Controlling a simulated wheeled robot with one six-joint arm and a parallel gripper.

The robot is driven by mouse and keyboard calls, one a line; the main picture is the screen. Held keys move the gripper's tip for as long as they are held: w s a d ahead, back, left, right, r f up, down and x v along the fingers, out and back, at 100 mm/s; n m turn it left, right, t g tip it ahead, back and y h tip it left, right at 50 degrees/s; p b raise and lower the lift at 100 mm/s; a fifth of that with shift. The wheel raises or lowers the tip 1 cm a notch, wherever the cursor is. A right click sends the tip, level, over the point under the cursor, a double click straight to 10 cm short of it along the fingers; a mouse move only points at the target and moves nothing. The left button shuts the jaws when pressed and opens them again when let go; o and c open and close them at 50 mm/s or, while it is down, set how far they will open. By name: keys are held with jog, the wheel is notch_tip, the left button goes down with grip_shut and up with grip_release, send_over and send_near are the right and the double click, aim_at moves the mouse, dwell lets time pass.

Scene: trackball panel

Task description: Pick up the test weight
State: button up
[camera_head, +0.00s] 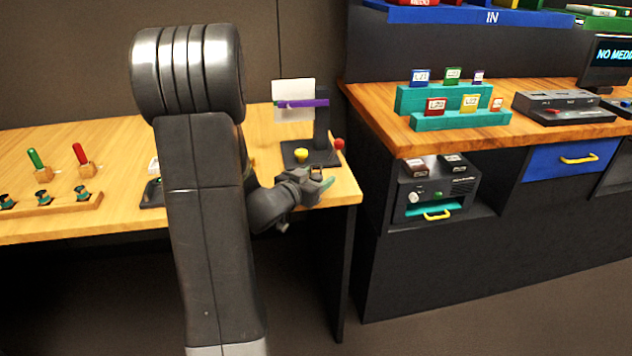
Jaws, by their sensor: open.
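My gripper (318,180) is at the front right corner of the wooden table, just in front of a black stand (321,125). Its jaws are open, small in the picture and partly dark against the table; a teal tip shows at its right side. I cannot pick out the test weight for certain. A yellow ball (301,155) sits on the stand's base, behind my gripper, and a red ball (339,143) is at its right side. My arm hides the middle of the table, including part of a dark device (152,193).
The wooden table (120,140) has a green handle (35,158), a red handle (80,153) and a wooden rack (50,213) at left. At right, a counter (385,118) holds teal steps (460,119) with labelled blocks and a grey box (562,106). A gap separates table and counter.

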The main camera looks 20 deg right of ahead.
jog(key=shift+x, duration=0.85)
jog(key=shift+c, duration=0.5)
jog(key=c, duration=1.1)
jog(key=shift+r, duration=0.15)
notch_tip(320, 180, up, 10)
jog(key=p, duration=0.3)
jog(key=shift+p, duration=0.3)
